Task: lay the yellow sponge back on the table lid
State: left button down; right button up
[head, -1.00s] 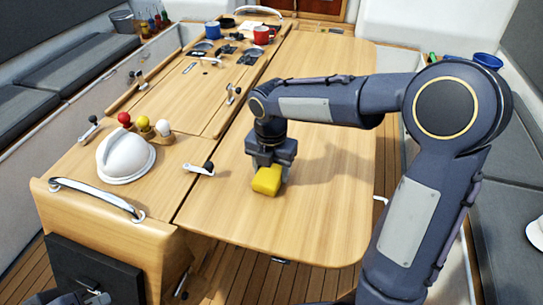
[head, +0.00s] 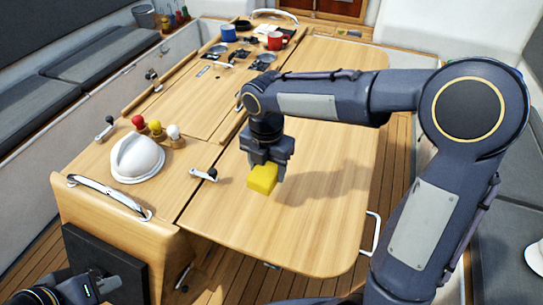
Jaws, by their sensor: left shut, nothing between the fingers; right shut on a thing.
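The yellow sponge (head: 262,178) is in my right gripper (head: 265,163), over the near left part of the wooden table lid (head: 310,225). The gripper points down and is shut on the sponge. The sponge looks slightly tilted. A shadow falls on the lid to its right, and the sponge appears to be a little above the wood. My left gripper (head: 95,285) shows only in part at the lower left corner, low beside the dark end panel of the table, away from the sponge. It is shut and empty.
A white dome (head: 137,158) and several ball-topped knobs stand on the left table part. A blue mug (head: 228,32) and a red mug (head: 275,40) stand at the back. The lid's near right area is clear.

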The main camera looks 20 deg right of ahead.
aim_at(195, 124)
jog(key=i+j+u, duration=0.1)
jog(key=j, duration=0.35)
jog(key=i+j+u, duration=0.1)
jog(key=j, duration=0.35)
jog(key=i+j+u, duration=0.1)
jog(key=j, duration=0.35)
jog(key=i+j+u, duration=0.1)
jog(key=j, duration=0.35)
